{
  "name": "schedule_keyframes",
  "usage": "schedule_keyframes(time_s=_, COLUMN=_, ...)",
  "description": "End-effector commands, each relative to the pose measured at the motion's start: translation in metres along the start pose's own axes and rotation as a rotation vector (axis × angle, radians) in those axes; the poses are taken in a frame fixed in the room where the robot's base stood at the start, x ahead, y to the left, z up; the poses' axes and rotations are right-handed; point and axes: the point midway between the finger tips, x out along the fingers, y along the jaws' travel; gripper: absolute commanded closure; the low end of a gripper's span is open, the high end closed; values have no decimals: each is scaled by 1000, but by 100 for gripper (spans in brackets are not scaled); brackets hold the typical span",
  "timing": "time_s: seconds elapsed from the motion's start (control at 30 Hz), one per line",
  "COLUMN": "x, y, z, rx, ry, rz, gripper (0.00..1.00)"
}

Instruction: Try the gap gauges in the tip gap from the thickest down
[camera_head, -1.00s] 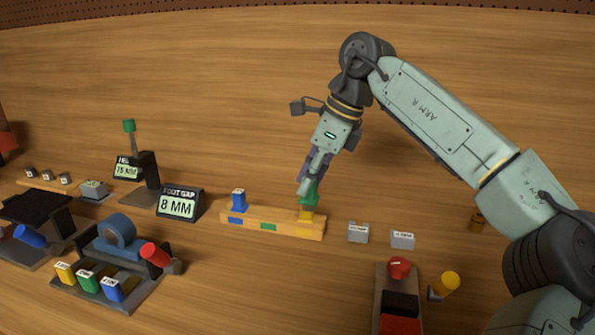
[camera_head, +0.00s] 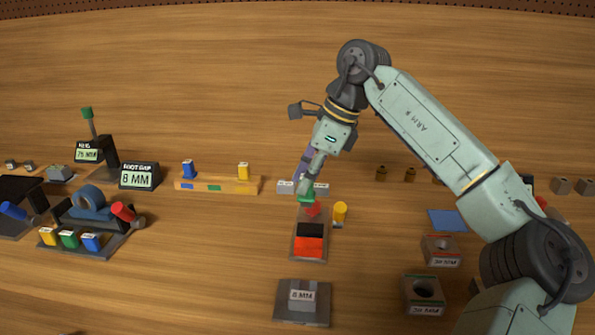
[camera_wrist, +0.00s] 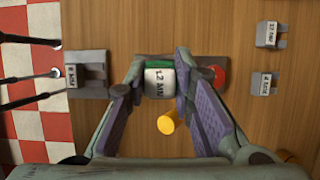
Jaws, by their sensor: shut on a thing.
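My gripper (camera_head: 306,188) is shut on a green gauge (camera_head: 306,195). In the wrist view the green gauge (camera_wrist: 160,64) sits between the fingertips (camera_wrist: 158,88), its white label reading 12 MM. In the head view it appears just above the red knob (camera_head: 312,209) of a black and red device; whether it touches cannot be told. A blue gauge (camera_head: 189,169) and a yellow gauge (camera_head: 243,171) stand on the wooden rack (camera_head: 226,188) to the left. I cannot tell where the tip gap is.
A yellow post (camera_head: 340,212) stands right of the knob. A grey block marked 8 MM (camera_head: 302,296) is on a plate in front. Small grey blocks (camera_head: 286,187) lie behind.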

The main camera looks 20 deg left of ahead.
Motion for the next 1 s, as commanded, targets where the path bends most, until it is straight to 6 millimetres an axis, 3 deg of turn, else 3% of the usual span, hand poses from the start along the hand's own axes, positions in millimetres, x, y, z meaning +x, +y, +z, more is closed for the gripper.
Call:
schedule_keyframes(time_s=0.7, x=-3, y=0, z=-4, rx=-3, ry=-1, rz=0, gripper=100)
schedule_keyframes(time_s=1.0, x=21, y=0, z=-13, rx=-3, ry=-1, rz=0, gripper=100)
